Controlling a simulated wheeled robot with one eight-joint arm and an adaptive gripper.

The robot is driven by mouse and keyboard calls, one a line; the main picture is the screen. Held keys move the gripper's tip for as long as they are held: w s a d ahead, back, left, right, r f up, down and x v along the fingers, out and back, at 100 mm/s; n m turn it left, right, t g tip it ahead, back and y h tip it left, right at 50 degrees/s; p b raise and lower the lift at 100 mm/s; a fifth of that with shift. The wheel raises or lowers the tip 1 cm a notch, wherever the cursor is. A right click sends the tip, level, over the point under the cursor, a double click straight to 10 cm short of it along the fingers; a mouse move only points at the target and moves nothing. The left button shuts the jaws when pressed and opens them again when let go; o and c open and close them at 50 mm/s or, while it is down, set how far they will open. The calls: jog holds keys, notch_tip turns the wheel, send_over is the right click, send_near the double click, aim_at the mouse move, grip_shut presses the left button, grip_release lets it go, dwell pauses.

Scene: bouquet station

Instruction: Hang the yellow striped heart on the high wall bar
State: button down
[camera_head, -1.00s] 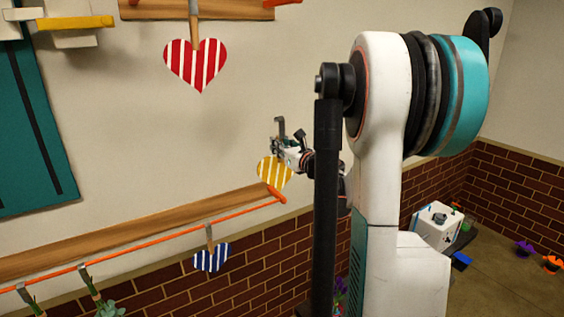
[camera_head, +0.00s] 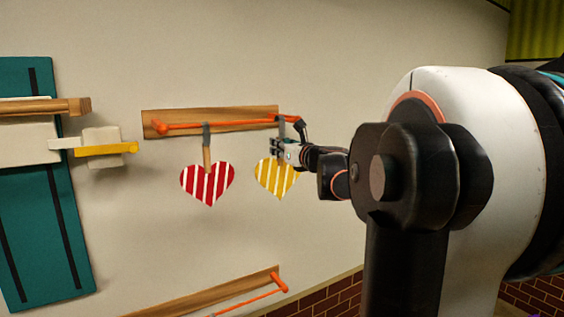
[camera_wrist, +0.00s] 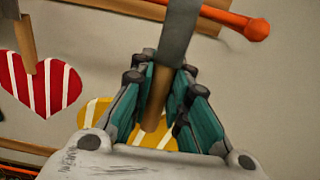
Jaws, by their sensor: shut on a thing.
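The yellow striped heart (camera_head: 277,180) is below my gripper (camera_head: 280,148), which is shut on its wooden stem. A grey hook tops the stem and is close to the orange high wall bar (camera_head: 232,124) near its right end; I cannot tell whether it touches. In the wrist view my teal-padded gripper fingers (camera_wrist: 165,105) close around the wooden stem, the grey hook strip rises toward the orange bar (camera_wrist: 240,20), and the yellow heart (camera_wrist: 95,112) is partly hidden behind the fingers.
A red striped heart (camera_head: 208,184) hangs from the same bar to the left. A wooden backboard (camera_head: 180,115) carries the bar. A lower orange bar (camera_head: 255,297) shows below. A teal panel (camera_head: 30,200) and a yellow-edged bracket (camera_head: 105,149) are at left.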

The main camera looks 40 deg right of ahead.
notch_tip(320, 180, up, 2)
jog(key=shift+a+r+p, duration=0.15)
jog(key=shift+r+p, duration=0.1)
jog(key=shift+p, duration=0.05)
jog(key=w+d+f+b, duration=0.2)
jog(key=w+f, duration=0.1)
jog(key=w, duration=0.5)
jog(key=shift+w+f, duration=0.25)
jog(key=shift+w, duration=0.05)
dwell(0.6)
jog(key=c, duration=1.5)
grip_release()
jog(key=shift+o, duration=0.2)
